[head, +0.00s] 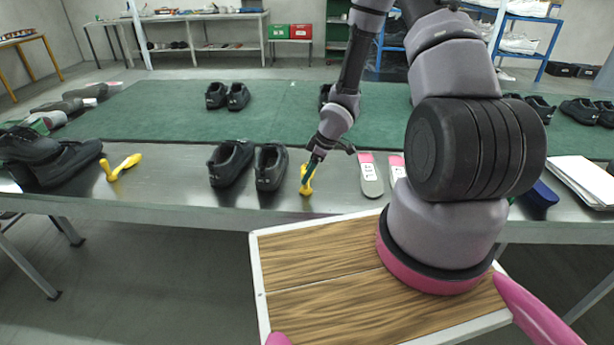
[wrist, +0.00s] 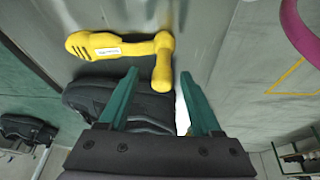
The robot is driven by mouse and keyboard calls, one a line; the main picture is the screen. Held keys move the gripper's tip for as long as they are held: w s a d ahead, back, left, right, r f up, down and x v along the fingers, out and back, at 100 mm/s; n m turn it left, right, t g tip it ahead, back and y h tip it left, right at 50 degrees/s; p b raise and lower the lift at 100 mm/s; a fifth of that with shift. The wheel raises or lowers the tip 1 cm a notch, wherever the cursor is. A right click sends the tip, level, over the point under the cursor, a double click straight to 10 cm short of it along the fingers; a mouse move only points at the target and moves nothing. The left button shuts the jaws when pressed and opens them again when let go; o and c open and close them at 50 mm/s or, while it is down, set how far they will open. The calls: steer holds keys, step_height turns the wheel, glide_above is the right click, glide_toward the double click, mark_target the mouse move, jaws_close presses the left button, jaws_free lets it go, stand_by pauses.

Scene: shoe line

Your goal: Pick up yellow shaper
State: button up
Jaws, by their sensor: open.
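A yellow shaper (head: 305,187) stands on the metal front strip of the bench, right of a pair of black shoes. My gripper (head: 311,168) is at it, with its green fingers pointing down. In the wrist view the yellow shaper (wrist: 108,47) has a long body with dark slots and a white label, and a short crosspiece at one end. My open gripper (wrist: 160,77) has one finger on each side of that crosspiece, near the fingertips. I cannot tell whether either finger touches it. A second yellow shaper (head: 121,167) lies farther left on the bench.
Black shoes (head: 270,167) stand close left of the gripper; a shoe (wrist: 92,95) also shows beside the fingers in the wrist view. Pink-and-grey insoles (head: 371,176) lie to the right. A green mat (head: 290,115) covers the bench behind. White papers (head: 585,180) lie far right.

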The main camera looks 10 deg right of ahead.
mark_target(302, 191)
steer(key=x, duration=0.5)
steer(key=shift+s+a, duration=0.1)
steer(key=shift+c, duration=0.3)
jaws_close()
